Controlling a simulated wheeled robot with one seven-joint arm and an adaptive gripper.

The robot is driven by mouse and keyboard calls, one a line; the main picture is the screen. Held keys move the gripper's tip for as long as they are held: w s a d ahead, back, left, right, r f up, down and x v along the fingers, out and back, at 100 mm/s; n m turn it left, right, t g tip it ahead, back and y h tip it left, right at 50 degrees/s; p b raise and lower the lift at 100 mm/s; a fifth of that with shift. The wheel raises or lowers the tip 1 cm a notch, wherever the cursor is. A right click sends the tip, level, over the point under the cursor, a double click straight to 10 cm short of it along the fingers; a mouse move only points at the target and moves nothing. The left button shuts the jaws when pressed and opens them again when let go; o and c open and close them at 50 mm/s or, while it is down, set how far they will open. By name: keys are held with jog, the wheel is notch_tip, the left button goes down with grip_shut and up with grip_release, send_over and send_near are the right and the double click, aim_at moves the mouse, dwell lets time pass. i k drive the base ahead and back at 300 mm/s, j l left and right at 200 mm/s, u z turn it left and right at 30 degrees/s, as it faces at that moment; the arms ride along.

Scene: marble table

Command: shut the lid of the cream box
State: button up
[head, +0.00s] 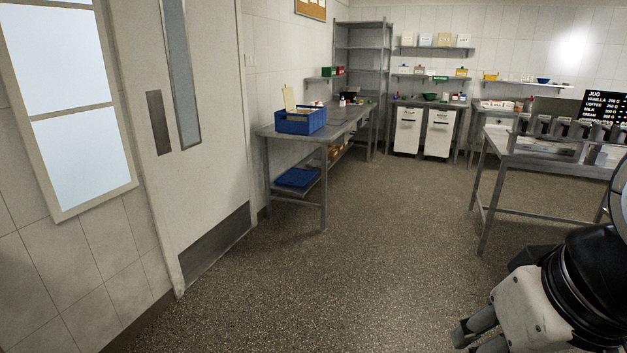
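I cannot make out a cream box with a lid for certain in the head view. A small cream panel (289,97) stands upright at the back of the blue crate (300,122), on the steel table along the left wall. I cannot tell whether the panel is a raised lid, and the crate hides what is below it. My arm shows at the bottom right corner, far from that table.
The steel table (263,133) has a lower shelf with a blue tray (297,178). Another steel table (545,163) stands at the right. Two white bins (439,134) stand at the back. The speckled floor (350,240) between is clear. A door (215,60) is at left.

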aim_at(289, 97)
jog(key=i+z, duration=0.35)
jog(key=i, duration=5.55)
jog(key=i+l+u, duration=0.1)
jog(key=i+u, duration=0.15)
jog(key=i, duration=0.3)
jog(key=i+l+u, duration=0.25)
jog(key=i, duration=0.3)
jog(key=i+l+u, duration=0.25)
jog(key=i, duration=0.25)
jog(key=i+l+u, duration=0.85)
jog(key=l, duration=0.2)
